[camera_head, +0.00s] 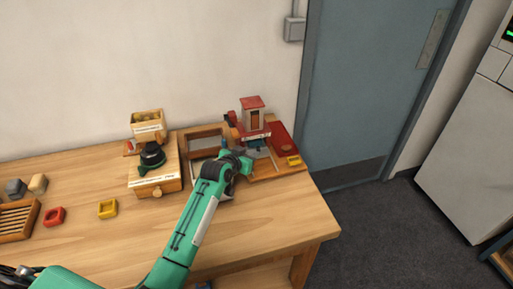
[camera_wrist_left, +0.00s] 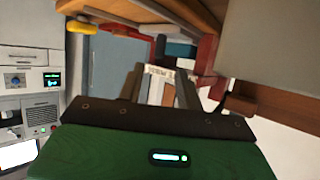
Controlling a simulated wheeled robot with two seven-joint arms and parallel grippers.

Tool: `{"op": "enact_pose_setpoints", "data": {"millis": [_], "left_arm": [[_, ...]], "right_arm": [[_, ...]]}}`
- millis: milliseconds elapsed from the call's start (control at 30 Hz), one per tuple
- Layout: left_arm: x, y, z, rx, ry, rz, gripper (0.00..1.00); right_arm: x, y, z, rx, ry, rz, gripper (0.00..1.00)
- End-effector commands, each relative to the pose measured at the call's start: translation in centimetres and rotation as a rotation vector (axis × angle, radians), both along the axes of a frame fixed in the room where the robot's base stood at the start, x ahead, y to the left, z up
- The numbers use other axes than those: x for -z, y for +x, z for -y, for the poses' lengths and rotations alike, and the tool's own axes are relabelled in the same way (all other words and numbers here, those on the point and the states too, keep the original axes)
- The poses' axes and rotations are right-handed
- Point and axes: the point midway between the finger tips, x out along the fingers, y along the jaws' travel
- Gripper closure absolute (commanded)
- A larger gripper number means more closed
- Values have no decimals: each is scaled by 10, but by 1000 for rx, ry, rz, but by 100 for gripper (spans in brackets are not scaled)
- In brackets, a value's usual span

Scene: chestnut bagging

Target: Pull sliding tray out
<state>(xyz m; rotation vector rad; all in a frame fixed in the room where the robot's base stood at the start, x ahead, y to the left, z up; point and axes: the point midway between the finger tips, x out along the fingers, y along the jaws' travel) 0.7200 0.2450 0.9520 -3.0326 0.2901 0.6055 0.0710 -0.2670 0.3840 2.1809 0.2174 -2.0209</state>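My left gripper (camera_head: 248,158) reaches to the front of the red-and-wood station (camera_head: 253,103) at the right end of the table. In the left wrist view its two grey fingers (camera_wrist_left: 157,85) stand apart, with a pale labelled strip (camera_wrist_left: 170,72) seen between or just beyond them. I cannot tell whether they touch it. A wooden frame (camera_head: 205,131) with a pale surface under it stands left of the station, partly hidden by my arm. Which part is the sliding tray is unclear. My right gripper is out of view.
A wooden box (camera_head: 143,178) with a black-green round part stands left of the frame. Yellow (camera_head: 107,209) and red (camera_head: 53,217) small pieces and a slatted wooden tray (camera_head: 17,220) lie further left. The front table middle is clear.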

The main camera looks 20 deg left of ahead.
Motion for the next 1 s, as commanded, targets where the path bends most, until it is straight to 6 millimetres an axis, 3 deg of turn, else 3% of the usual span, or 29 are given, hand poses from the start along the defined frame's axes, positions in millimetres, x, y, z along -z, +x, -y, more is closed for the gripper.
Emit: {"op": "enact_pose_setpoints", "data": {"millis": [133,400,867,1000], "left_arm": [[8,22,5,1,-1,-2,64],[20,49,10,1,1,-1,64],[24,57,11,0,1,-1,64],[24,56,11,0,1,-1,88]], "right_arm": [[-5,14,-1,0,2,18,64],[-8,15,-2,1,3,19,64],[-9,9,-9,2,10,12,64],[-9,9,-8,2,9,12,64]]}}
